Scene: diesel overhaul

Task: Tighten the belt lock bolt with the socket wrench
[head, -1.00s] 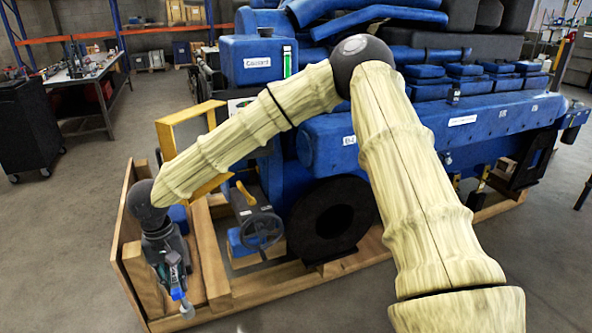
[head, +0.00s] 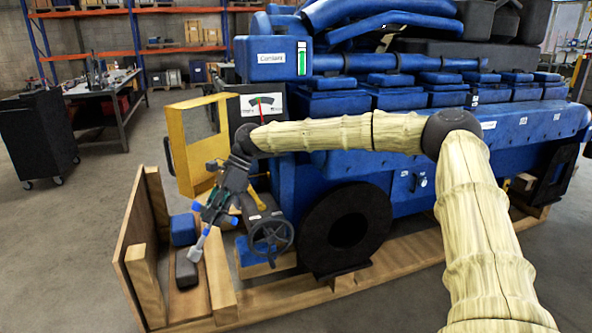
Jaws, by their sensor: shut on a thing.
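My gripper (head: 217,203) is shut on the socket wrench (head: 203,238), a slim tool with a pale grey end pointing down and to the left. The gripper holds it in the air in front of the yellow frame (head: 181,156) and left of the handwheel (head: 270,236). The wrench's grey end appears above or in front of the blocks in the wooden bay; its exact height is unclear. The jaws are small and dark, and their grip is partly hidden. I cannot make out the belt lock bolt. A gauge (head: 262,106) with a red needle faces me on the engine.
The blue engine (head: 320,200) stands on a wooden skid (head: 300,292). A black pulley wheel (head: 318,240) is right of the handwheel.

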